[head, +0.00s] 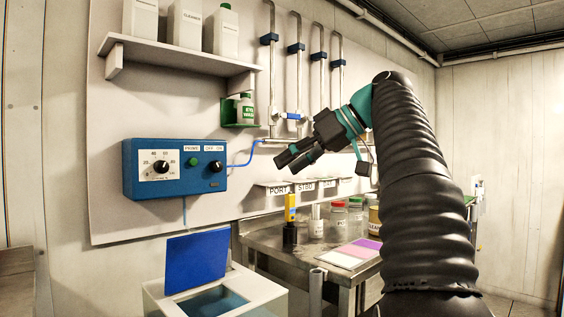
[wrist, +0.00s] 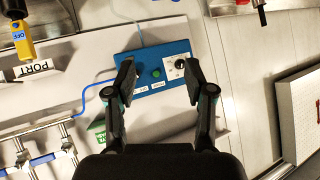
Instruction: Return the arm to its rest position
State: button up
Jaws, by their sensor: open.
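My arm rises at the right of the head view in a black ribbed sleeve and bends over to the left. My gripper (head: 293,158) is in the air in front of the wall panel, right of the blue control box (head: 160,190). In the wrist view my gripper (wrist: 160,82) has its two fingers wide apart with nothing between them. The blue control box (wrist: 157,70) with its knob and green button shows behind the fingers, apart from them as far as I can tell.
A steel table (head: 268,243) with jars and a yellow-topped device (head: 290,212) stands below the gripper. A shelf (head: 180,55) with white bottles is upper left. A tank with a raised blue lid (head: 196,260) is in front. Vertical pipes (head: 318,70) run up the panel.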

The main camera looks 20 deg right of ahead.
dwell(0.5)
jog(key=w+d+f+m+t+h, duration=0.1)
jog(key=w+d+f+m+h, duration=0.2)
jog(key=w+d+f+m, duration=0.4)
jog(key=s+f+m+g+h, duration=0.1)
jog(key=s+f+m+h, duration=0.25)
jog(key=f, duration=0.95)
jog(key=s+a+f+n+g+h, duration=0.1)
jog(key=s+a+f+n, duration=0.1)
jog(key=s+a+f, duration=0.7)
jog(key=s+a+f+n+h, duration=0.1)
jog(key=s+a+f+n, duration=0.1)
jog(key=s+a+f, duration=0.7)
jog(key=shift+s+f+g, duration=0.4)
jog(key=shift+s+f, duration=1.95)
jog(key=shift+s, duration=2)
